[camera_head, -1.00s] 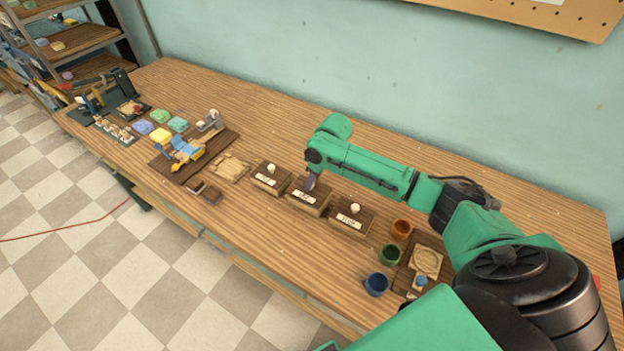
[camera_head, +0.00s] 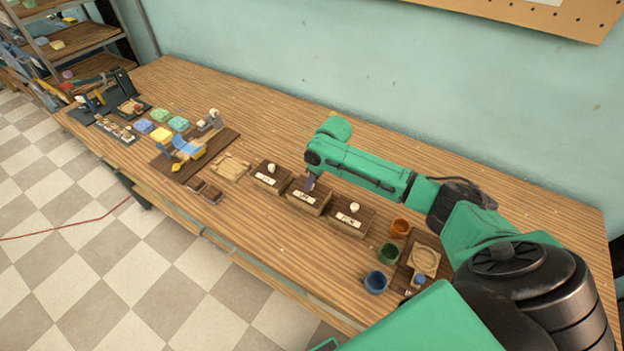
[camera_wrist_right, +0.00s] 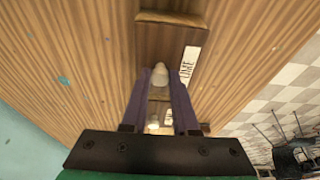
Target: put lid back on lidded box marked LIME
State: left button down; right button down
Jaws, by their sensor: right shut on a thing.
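The box marked LIME (camera_head: 299,202) is the middle one of three lidded wooden boxes in the head view. Its white label (camera_wrist_right: 188,64) reads LIME in the wrist view. My right gripper (camera_head: 310,184) points down over this box. In the wrist view my right gripper (camera_wrist_right: 160,74) is shut on the pale knob (camera_wrist_right: 160,78) of the brown wooden lid (camera_wrist_right: 160,45). The lid is at the top of the box, roughly in line with it; I cannot tell whether it touches all round. My left gripper is not in view.
Orange (camera_head: 400,228), green (camera_head: 388,254) and blue (camera_head: 375,283) cups stand to the right. The table (camera_head: 250,120) behind the boxes is clear.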

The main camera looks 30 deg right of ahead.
dwell(0.4)
jog(key=shift+p, duration=0.35)
jog(key=shift+f, duration=0.1)
jog(key=shift+f, duration=0.3)
dwell(0.7)
jog(key=shift+c, duration=0.6)
grip_release()
jog(key=shift+r, duration=0.1)
notch_tip(320, 180, up, 7)
jog(key=p, duration=0.8)
